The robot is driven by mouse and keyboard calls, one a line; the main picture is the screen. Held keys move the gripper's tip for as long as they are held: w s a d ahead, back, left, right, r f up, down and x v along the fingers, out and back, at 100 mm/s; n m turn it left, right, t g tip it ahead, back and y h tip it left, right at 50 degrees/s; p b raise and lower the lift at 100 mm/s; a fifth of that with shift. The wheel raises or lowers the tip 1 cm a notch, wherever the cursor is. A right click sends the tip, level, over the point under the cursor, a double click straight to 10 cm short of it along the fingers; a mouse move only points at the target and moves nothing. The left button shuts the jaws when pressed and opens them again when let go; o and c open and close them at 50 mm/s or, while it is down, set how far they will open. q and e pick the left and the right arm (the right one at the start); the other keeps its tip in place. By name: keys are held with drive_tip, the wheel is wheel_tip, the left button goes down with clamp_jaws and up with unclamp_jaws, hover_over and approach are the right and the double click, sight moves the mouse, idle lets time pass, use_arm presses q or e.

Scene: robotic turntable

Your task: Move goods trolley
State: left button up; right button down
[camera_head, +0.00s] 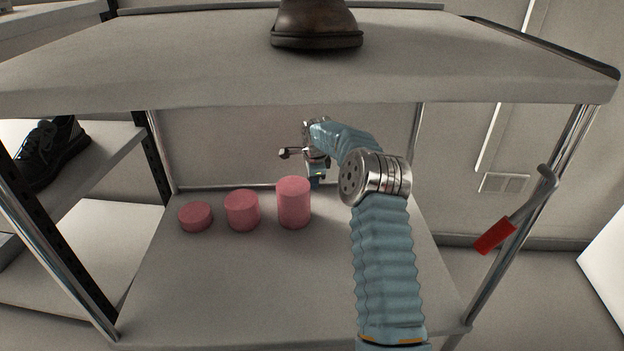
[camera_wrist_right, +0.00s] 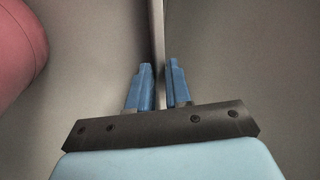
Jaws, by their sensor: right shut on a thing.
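The goods trolley has a grey upper shelf (camera_head: 190,60) and a lower shelf (camera_head: 230,290) joined by metal posts (camera_head: 416,160). My right arm reaches between the shelves. My right gripper (camera_head: 316,181) is at the back of the lower shelf, just right of the tallest pink cylinder. In the right wrist view my right gripper (camera_wrist_right: 161,88) has its two blue fingers on either side of a thin pale edge (camera_wrist_right: 158,40), which looks like the raised back rim of the lower shelf. My left gripper is not in view.
Three pink cylinders, short (camera_head: 195,217), medium (camera_head: 242,211) and tall (camera_head: 294,203), stand on the lower shelf. A brown shoe (camera_head: 315,24) stands on the upper shelf. A rack with a dark shoe (camera_head: 48,150) is at left. A red-gripped handle (camera_head: 497,236) is by the right post.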

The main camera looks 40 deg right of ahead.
sight(323, 187)
drive_tip(key=shift+s+d, duration=0.15)
drive_tip(key=shift+d, duration=0.05)
drive_tip(key=shift+s+d, duration=1)
drive_tip(key=shift+s, duration=0.15)
drive_tip(key=c, duration=1)
unclamp_jaws()
drive_tip(key=p+v, duration=0.3)
drive_tip(key=v, duration=1.1)
drive_tip(key=shift+a, duration=0.1)
